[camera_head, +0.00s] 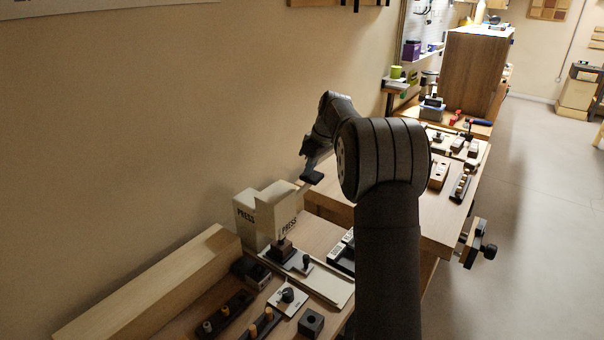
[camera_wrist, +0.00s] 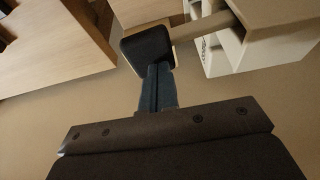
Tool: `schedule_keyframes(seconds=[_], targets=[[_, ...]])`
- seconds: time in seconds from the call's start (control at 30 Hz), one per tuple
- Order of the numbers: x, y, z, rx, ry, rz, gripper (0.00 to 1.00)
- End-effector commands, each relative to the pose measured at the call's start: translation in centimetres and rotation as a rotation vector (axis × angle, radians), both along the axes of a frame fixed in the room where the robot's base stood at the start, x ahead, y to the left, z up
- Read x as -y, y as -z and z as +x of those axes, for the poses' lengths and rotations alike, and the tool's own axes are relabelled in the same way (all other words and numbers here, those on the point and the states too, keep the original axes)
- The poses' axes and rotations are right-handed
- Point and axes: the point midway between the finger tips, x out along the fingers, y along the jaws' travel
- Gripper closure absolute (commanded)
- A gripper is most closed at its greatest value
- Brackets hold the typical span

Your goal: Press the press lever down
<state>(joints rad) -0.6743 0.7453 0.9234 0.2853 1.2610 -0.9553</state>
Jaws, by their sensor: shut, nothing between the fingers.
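The press (camera_head: 276,212) is a cream block lettered PRESS, standing against the wall at the left end of the bench; in the wrist view its pale body (camera_wrist: 285,40) is at the upper right. Its lever (camera_wrist: 205,27) is a light bar reaching out from the body toward a dark block (camera_wrist: 148,48). In the head view the lever looks raised, slanting up to that block (camera_head: 312,177). My gripper (camera_wrist: 159,75) is shut and empty, its tips right at the dark block. I cannot tell whether they touch it. My gripper also shows above the block in the head view (camera_head: 313,164).
A long wooden beam (camera_head: 150,285) lies left of the press. Small fixtures, including a black knob plate (camera_head: 288,297), crowd the bench in front. A raised wooden bench section (camera_head: 455,225) with more fixtures is at the right. My arm hides part of the middle.

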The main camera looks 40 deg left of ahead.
Motion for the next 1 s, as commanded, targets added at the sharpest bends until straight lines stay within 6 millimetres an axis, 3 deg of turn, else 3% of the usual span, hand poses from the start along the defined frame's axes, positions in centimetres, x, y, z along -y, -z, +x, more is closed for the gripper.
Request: schedule_keyframes(seconds=[0.53, 1.0], targets=[[0.0, 2.1, 0.4, -0.001, 0.001, 0.0, 1.0], [0.0, 2.2, 0.4, 0.0, 0.0, 0.0, 1.0]])
